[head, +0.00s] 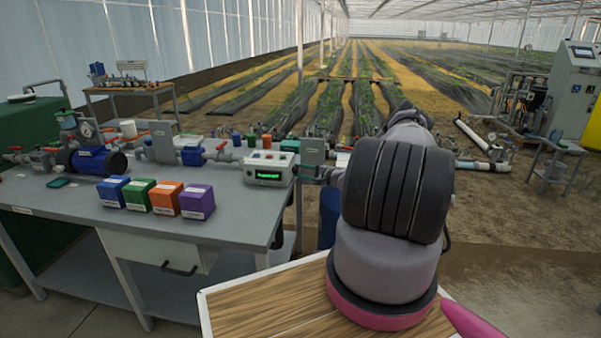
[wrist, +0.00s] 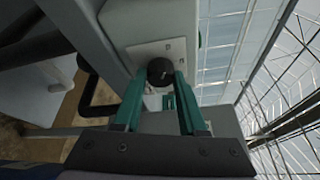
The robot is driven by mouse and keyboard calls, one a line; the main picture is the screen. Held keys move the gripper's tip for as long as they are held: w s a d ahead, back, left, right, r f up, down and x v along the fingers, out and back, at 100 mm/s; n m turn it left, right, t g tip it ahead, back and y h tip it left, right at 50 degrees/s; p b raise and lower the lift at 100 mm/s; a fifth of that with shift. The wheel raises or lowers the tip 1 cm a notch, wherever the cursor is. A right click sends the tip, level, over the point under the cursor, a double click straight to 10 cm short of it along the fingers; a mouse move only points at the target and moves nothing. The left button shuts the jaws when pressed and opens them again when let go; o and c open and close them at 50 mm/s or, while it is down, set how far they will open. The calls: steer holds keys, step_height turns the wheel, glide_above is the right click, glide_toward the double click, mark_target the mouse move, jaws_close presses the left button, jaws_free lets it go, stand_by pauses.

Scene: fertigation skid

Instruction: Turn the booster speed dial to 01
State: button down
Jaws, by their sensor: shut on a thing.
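In the wrist view, the booster speed dial is a round black knob (wrist: 160,71) on a pale plate (wrist: 148,49) fixed to a light grey-green box. A small pale mark shows on the knob. The plate has small dark markings that are too small to read. My gripper (wrist: 160,83) has two green fingers, one on each side of the knob, and is shut on it. I cannot tell which setting the dial points to.
A grey workbench (head: 225,222) at left carries a control box with a green display (head: 268,170), pipes, a blue pump (head: 92,160) and several coloured blocks. A wooden-topped surface (head: 265,305) lies in front of it. A grey cabinet (head: 572,90) stands at right.

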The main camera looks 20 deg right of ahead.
stand_by(0.4)
steer(key=shift+c, duration=2.3)
jaws_free()
steer(key=v, duration=1)
steer(key=shift+s+d, duration=0.2)
steer(key=shift+s, duration=0.15)
